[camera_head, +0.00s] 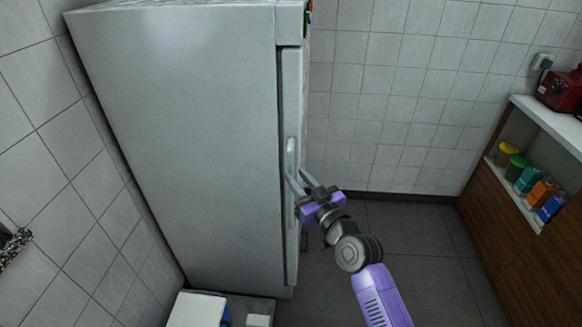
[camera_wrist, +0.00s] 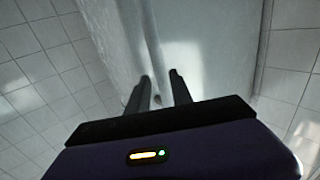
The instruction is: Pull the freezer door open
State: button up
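The freezer (camera_head: 185,140) is a tall, light grey cabinet at the left and centre of the head view. Its door (camera_head: 292,90) is on the right side and looks shut. A pale vertical handle (camera_head: 291,155) stands out from the door edge. My gripper (camera_head: 298,177) is at the lower part of the handle, with its fingers apart. In the wrist view the door (camera_wrist: 205,45) fills the middle, and the handle (camera_wrist: 153,40) runs down towards the gap between my open fingertips (camera_wrist: 160,86). I cannot tell whether the fingers touch the handle.
A wooden counter (camera_head: 520,235) with a shelf of coloured containers (camera_head: 526,180) stands at the right. A red appliance (camera_head: 562,90) is on top. Grey floor (camera_head: 420,235) between freezer and counter is clear. A white box (camera_head: 197,310) is at the bottom, near the freezer.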

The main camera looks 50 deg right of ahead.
aim_at(292, 172)
jog(key=shift+x, duration=2.2)
grip_shut()
